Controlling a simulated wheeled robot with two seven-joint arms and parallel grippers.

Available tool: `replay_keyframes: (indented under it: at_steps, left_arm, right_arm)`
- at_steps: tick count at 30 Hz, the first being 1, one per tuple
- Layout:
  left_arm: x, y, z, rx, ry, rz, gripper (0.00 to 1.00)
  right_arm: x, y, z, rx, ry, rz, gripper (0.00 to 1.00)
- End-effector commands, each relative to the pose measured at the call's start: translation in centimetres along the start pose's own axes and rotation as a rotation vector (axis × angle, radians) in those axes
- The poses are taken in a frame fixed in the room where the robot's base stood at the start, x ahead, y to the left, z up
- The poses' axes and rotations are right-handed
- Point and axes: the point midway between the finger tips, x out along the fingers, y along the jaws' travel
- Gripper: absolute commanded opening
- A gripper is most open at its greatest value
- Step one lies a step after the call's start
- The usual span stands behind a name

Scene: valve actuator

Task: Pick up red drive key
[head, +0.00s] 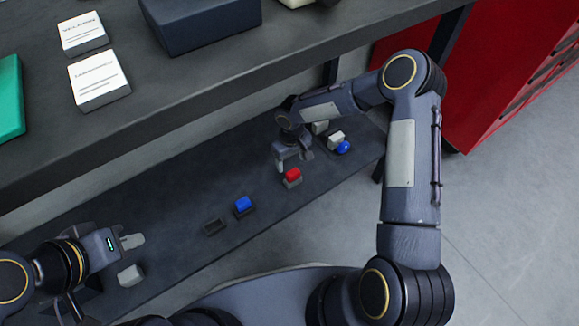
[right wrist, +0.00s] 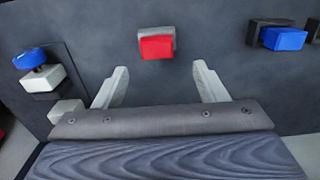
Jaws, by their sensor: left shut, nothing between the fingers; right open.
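The red drive key (head: 293,174) sits in a small grey holder on the lower dark shelf. In the right wrist view the red drive key (right wrist: 157,47) is just beyond my right fingertips and lies between their lines. My right gripper (head: 294,160) is open and empty, close to the red key at its far side; its two fingers show apart in the right wrist view (right wrist: 161,75). My left gripper (head: 133,241) is shut and empty at the left, far from the red key.
A blue key (head: 243,204) sits in a dark holder left of the red one, beside an empty-looking dark holder (head: 214,227). A white block with a blue knob (head: 343,147) is at right. A white block (head: 131,276) lies near my left gripper. The upper shelf (head: 215,70) overhangs behind.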

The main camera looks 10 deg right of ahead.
Motion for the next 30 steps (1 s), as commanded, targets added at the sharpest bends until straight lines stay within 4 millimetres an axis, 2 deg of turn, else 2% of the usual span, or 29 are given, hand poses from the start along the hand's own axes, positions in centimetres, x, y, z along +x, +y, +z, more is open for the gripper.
replay_keyframes:
  at_steps: [16,26,30]
  left_arm:
    - [2.9,-1.3,1.5,0.000,0.000,0.000,0.00]
    - [3.0,-1.4,1.5,0.000,0.000,0.000,0.00]
    - [3.0,-1.4,1.5,0.000,0.000,0.000,0.00]
  right_arm:
    - [7.2,0.3,-0.1,0.000,-0.001,-0.002,0.65]
    - [7.7,0.4,-0.1,-0.001,0.000,-0.001,0.65]
    - [7.7,0.4,-0.1,-0.001,0.000,-0.001,0.50]
